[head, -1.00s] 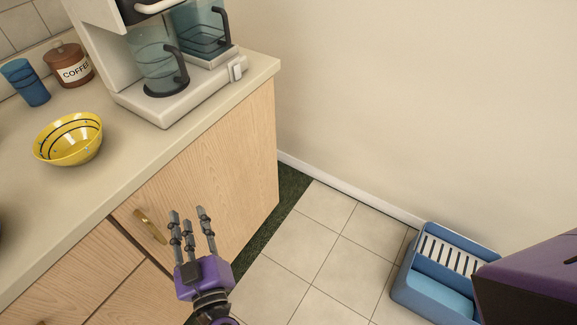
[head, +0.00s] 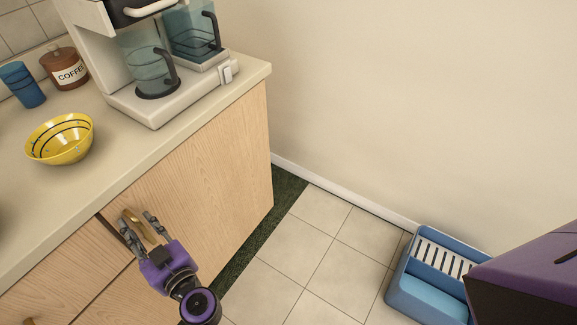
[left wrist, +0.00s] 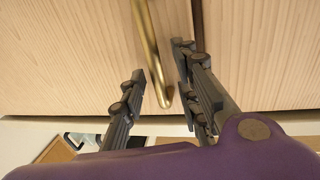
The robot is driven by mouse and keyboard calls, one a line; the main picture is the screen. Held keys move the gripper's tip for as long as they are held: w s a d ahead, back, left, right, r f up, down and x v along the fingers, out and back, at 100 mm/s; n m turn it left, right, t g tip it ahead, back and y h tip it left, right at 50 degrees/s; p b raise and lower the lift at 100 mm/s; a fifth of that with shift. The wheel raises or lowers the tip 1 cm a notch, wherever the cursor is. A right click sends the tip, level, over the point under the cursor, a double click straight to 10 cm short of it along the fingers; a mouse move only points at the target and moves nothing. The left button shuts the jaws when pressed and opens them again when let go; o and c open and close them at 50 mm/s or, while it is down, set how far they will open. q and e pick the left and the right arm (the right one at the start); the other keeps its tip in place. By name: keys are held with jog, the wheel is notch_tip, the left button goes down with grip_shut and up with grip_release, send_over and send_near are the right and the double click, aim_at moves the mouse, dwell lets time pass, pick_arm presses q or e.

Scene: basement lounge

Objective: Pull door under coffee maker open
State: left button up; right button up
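The coffee maker (head: 150,95) stands on the counter at the upper left of the head view. Below it is a closed light-wood door (head: 205,170) with a brass handle (head: 138,226) near its left edge. My left gripper (head: 142,224) is at the handle, with its fingers open on both sides of it. In the left wrist view the brass handle (left wrist: 148,50) runs between the spread fingers (left wrist: 165,88), and a gap shows between them and the handle. My right gripper is not in view.
A yellow bowl (head: 60,139), a blue cup (head: 22,85) and a coffee canister (head: 64,68) stand on the counter. A blue bin (head: 428,290) sits on the tiled floor at the right. The tiles (head: 320,235) between cabinet and bin are clear.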

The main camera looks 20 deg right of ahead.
pick_arm(q)
jog(key=shift+w, duration=0.2)
grip_shut()
dwell(0.4)
